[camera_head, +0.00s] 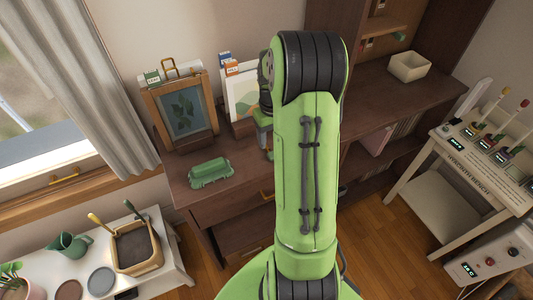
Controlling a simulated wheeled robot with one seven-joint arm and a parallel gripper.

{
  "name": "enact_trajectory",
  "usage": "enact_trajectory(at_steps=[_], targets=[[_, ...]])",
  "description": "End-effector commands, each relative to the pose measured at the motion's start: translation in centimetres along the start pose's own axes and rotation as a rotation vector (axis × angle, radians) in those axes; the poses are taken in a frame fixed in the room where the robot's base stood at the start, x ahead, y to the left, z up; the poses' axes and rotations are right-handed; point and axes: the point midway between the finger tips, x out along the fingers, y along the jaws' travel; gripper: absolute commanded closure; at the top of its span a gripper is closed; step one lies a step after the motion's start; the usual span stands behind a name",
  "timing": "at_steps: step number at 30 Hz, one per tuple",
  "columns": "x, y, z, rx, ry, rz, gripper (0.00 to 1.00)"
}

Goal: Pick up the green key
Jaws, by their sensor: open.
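I cannot make out a clear key shape. A green ridged object (210,172) lies on the left part of the dark wooden cabinet top, and I cannot tell if it is the green key. A small green thing (399,37) sits on the upper shelf at the right, too small to identify. My gripper (267,152) is mostly hidden behind my green arm. It is open, over the cabinet top, to the right of the green ridged object and apart from it.
A framed leaf picture (181,113) and a second picture (243,95) stand behind on the cabinet (228,198). A cream box (409,67) sits at the right. A white table (165,262) with a green jug (68,246) is at lower left, a workbench (470,168) at right.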

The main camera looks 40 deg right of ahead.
Motion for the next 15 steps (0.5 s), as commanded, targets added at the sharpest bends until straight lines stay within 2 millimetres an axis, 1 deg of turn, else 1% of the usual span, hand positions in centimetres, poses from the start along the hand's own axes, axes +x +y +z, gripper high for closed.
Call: enact_trajectory(at_steps=[1,5,7,12,15], targets=[[0.9,0.0,0.1,0.0,-0.002,-0.001,0.43],[1.9,-0.1,0.0,-0.001,0.0,0.0,0.43],[2.8,-0.1,0.0,-0.001,-0.002,-0.001,0.43],[6.2,-0.2,0.0,0.001,-0.003,-0.001,0.43],[6.7,-0.2,-0.1,0.0,0.001,0.0,0.43]])
